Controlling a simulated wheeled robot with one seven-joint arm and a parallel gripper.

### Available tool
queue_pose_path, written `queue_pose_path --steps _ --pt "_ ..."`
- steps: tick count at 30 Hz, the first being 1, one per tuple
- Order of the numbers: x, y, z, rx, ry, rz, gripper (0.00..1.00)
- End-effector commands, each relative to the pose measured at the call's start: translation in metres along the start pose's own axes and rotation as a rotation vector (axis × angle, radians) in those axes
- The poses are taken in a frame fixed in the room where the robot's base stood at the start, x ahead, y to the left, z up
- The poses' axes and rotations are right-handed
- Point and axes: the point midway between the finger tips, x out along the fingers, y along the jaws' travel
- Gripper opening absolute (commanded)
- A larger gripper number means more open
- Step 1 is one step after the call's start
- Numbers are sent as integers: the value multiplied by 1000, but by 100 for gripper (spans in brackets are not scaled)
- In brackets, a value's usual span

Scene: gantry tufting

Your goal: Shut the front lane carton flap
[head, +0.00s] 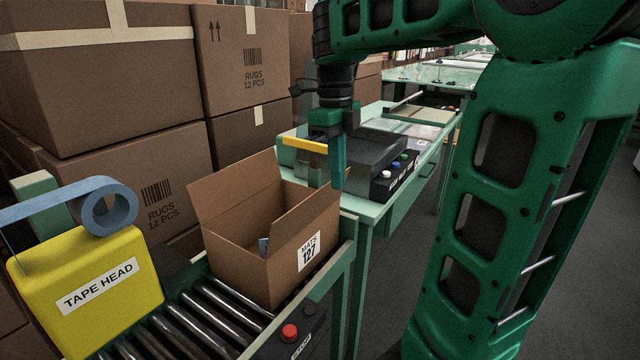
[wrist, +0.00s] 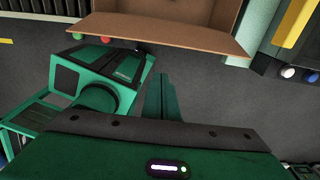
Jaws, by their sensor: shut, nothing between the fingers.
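An open brown carton (head: 235,264) labelled MATS 127 stands on the roller conveyor. One broad flap (head: 232,186) stands up and leans outward on its far left side. Another flap (head: 304,218) rises along the right side, above the label. In the wrist view a long brown carton flap (wrist: 165,32) crosses the top, with the carton inside beyond it. My gripper (head: 337,184) points down, shut and empty, just right of the carton's far right corner in the head view. Its shut fingers (wrist: 165,97) show apart from the flap in the wrist view.
A yellow tape head (head: 85,290) with a blue tape roll (head: 108,206) stands left of the carton. A red button (head: 290,332) is on the conveyor's front. A green bench (head: 372,211) with a button box (head: 394,176) lies right. Stacked cartons (head: 100,85) stand behind.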

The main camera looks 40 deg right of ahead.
Motion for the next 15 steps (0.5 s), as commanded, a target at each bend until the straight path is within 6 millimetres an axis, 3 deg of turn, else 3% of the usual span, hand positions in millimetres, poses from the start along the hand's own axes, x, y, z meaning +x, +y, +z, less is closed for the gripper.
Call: queue_pose_path --steps 8,15 --pt "43 0 -1 -1 2 2 0" --pt "33 0 27 -1 -1 0 0"
